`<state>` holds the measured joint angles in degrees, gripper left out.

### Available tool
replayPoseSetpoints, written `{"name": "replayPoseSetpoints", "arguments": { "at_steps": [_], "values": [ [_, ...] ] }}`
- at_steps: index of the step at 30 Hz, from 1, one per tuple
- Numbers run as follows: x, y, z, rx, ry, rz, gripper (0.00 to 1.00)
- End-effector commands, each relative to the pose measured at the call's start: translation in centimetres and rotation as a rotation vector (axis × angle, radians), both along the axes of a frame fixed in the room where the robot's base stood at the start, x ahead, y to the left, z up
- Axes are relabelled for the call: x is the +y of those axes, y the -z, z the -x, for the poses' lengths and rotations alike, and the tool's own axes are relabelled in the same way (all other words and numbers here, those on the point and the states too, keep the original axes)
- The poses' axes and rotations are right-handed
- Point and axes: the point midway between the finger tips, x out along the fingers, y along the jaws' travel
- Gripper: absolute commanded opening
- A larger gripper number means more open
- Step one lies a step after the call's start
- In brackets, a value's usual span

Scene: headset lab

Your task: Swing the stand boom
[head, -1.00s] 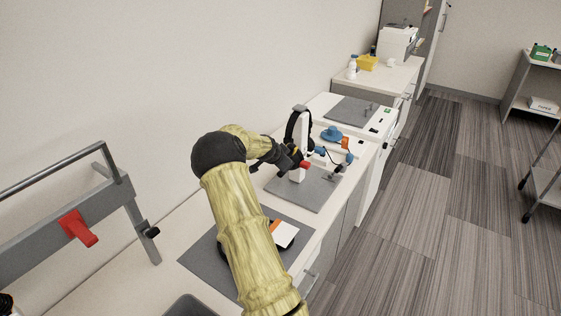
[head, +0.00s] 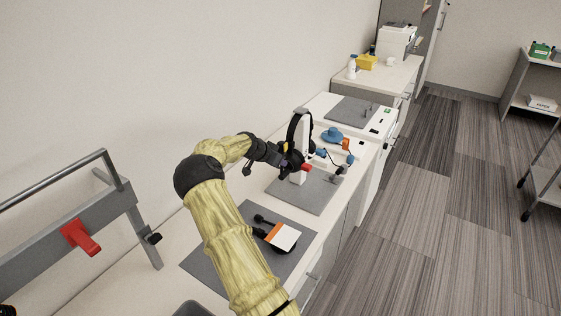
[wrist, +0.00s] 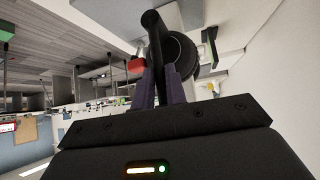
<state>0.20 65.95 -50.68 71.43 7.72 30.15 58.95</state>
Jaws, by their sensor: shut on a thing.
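The stand has a white upright post (head: 304,140) on a grey mat, with a black hoop-shaped part at its top and a red knob (head: 306,168) lower down. My gripper (head: 288,160) is at the left side of the post. In the wrist view, my gripper's purple fingers (wrist: 160,88) are closed around a dark bar (wrist: 153,25), which I take for the stand boom. A black round pad (wrist: 180,55) is just beyond the fingers, and the red knob (wrist: 136,66) is at their left. The boom's far end is hard to make out in the head view.
A black item with a white and orange top (head: 283,237) lies on the nearer mat (head: 222,262). A blue item (head: 332,135) and an orange one (head: 346,143) lie beyond the stand. A grey frame with a red lever (head: 80,237) is at left. The wall runs close behind.

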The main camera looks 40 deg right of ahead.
Motion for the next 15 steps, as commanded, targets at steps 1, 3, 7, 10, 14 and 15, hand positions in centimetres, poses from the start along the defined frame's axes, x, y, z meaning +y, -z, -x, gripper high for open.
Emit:
{"name": "replayPoseSetpoints", "arguments": {
  "at_steps": [1, 3, 7, 10, 14, 15],
  "values": [
    [0.08, -0.08, -0.15, 0.003, -0.006, 0.003, 0.00],
    [0.05, -0.10, -0.15, 0.004, -0.007, 0.003, 0.00],
    [0.02, -0.10, -0.15, 0.004, -0.007, 0.003, 0.00],
    [0.01, -0.11, -0.15, 0.003, -0.008, 0.003, 0.00],
    [-0.01, -0.11, -0.12, 0.002, -0.006, 0.003, 0.35],
    [-0.01, -0.10, -0.11, 0.002, -0.006, 0.003, 0.35]
  ]
}}
